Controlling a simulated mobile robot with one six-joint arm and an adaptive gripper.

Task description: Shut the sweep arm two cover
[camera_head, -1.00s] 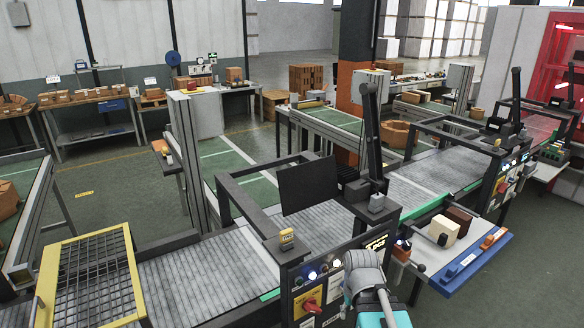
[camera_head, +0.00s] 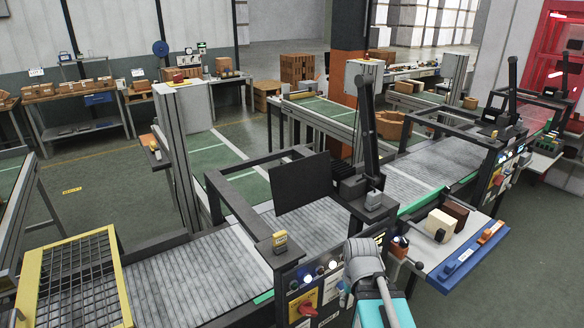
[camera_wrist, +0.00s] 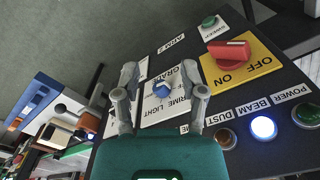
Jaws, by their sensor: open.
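A dark flat panel (camera_head: 300,183) stands tilted in a black frame over the grey conveyor, beside an upright black arm (camera_head: 368,135). I cannot tell whether this panel is the sweep arm two cover; no label on it is readable. A control panel below carries a red switch (camera_head: 307,308), which also shows in the wrist view (camera_wrist: 229,50) on a yellow OFF/ON plate. An "ARM 2" label (camera_wrist: 172,45) is near it. My gripper (camera_wrist: 164,82) is open and empty, its fingers either side of a blue knob (camera_wrist: 164,92); contact is unclear. In the head view my wrist hides the fingertips.
A yellow-framed mesh guard (camera_head: 72,285) stands over the conveyor at the left. A blue-edged tray (camera_head: 462,262) with small blocks juts out at the right. A small yellow device (camera_head: 280,242) sits on the frame corner. Open floor lies at the lower right.

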